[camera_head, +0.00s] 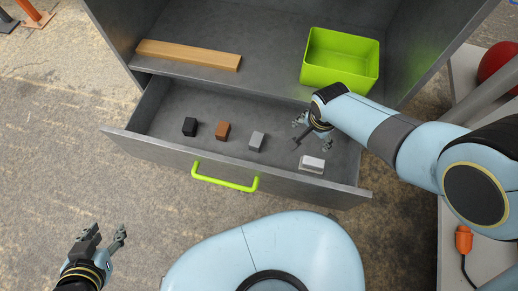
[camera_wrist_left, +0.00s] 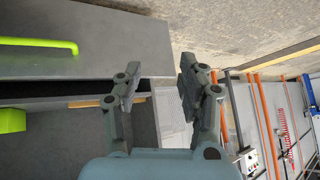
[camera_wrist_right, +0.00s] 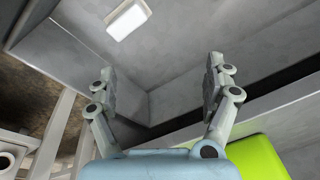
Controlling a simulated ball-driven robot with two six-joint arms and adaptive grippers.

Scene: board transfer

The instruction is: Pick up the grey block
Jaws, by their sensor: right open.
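The grey block (camera_head: 256,141) lies in the open drawer in the head view, between the brown block (camera_head: 222,130) and the white block (camera_head: 312,163). My right gripper (camera_head: 311,143) is open and empty over the right part of the drawer, to the right of the grey block and apart from it. The right wrist view shows its spread fingers (camera_wrist_right: 161,80) and the white block (camera_wrist_right: 128,18); the grey block is not seen there. My left gripper (camera_head: 106,240) is open and empty outside the drawer at the lower left, also seen in its wrist view (camera_wrist_left: 159,78).
A black block (camera_head: 190,126) lies left of the brown one. The drawer front (camera_head: 150,149) carries a green handle (camera_head: 225,183). A wooden board (camera_head: 188,54) and a green bin (camera_head: 340,79) are on the cabinet surface behind.

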